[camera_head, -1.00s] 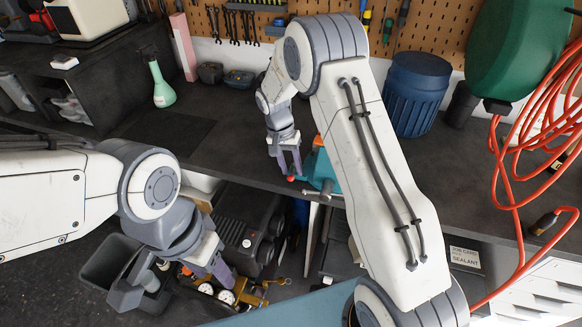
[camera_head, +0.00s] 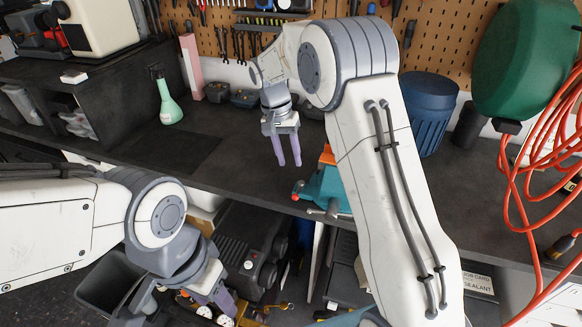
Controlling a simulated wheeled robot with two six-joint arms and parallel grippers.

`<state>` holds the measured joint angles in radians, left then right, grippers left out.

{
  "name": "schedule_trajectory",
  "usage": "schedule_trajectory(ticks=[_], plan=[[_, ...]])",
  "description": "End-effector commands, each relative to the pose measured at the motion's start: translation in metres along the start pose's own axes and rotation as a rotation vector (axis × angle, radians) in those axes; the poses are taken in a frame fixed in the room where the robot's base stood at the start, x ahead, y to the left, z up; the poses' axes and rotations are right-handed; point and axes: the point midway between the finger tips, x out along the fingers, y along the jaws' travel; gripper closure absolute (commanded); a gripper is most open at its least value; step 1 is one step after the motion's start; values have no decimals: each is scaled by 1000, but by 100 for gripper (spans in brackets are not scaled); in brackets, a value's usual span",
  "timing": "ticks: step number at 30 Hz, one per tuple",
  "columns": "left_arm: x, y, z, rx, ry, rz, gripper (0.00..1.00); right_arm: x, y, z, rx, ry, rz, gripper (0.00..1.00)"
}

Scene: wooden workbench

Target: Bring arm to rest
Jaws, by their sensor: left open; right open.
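My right gripper (camera_head: 288,158) hangs over the dark workbench (camera_head: 222,178) in the middle of the head view, fingers pointing down. Its two purple fingers are a little apart, with nothing between them. My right arm's large white link covers part of the bench behind it. My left gripper (camera_head: 182,312) is at the lower left, in front of the bench and over the lower area. Its fingers are spread, and no held object shows between them. The tip of one left finger is hard to make out near the bottom edge.
A teal vise (camera_head: 322,190) sits at the bench's front edge, close to the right gripper. A green spray bottle (camera_head: 167,102) stands at left, a blue bin (camera_head: 428,108) at right. A red hose (camera_head: 540,150) hangs at far right. A grey bin (camera_head: 108,278) is beside the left gripper.

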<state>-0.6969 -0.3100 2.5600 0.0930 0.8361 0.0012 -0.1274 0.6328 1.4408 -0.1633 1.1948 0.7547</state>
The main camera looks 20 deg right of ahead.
Motion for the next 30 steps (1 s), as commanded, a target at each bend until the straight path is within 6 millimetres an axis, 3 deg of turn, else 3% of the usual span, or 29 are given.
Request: schedule_trajectory(ticks=[12,16,20,23,27,30], plan=[[0,0,0,0,0,0,50,-1,0,0,-1,0,0,58],[0,0,0,0,0,0,50,-10,-4,17,-55,5,-15,58],[1,0,0,0,0,0,50,-30,-11,73,-235,19,-58,58],[2,0,0,0,0,0,50,-44,-9,136,-437,36,-106,58],[4,0,0,0,0,0,50,-47,12,222,-723,64,-171,58],[4,0,0,0,0,0,50,-39,34,271,-902,84,-210,58]])
